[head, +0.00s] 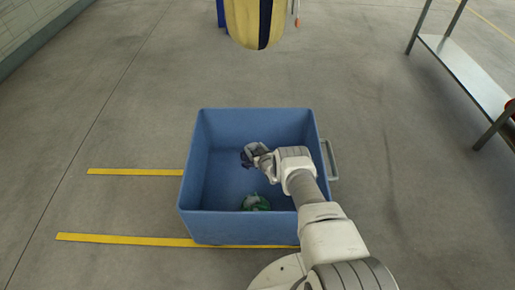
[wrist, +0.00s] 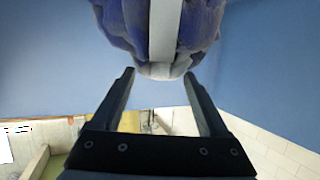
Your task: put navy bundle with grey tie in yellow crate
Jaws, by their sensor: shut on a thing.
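The navy bundle with a grey tie (wrist: 205,25) fills the top of the wrist view, its grey band running down the middle. My gripper (wrist: 159,76) is shut on it, with a finger on either side of its near end. In the head view the bundle (head: 246,158) is a small dark shape at the tip of my gripper (head: 256,155), over the inside of a blue crate (head: 240,228). I cannot tell the bundle's height above the crate floor. No yellow crate shows in either view.
A green and white bundle (head: 256,202) lies in the blue crate near its front wall. A metal handle (head: 330,160) juts from the crate's right side. A yellow and navy hanging bag (head: 255,22) is beyond. A shelf (head: 465,70) stands right; the left floor is clear.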

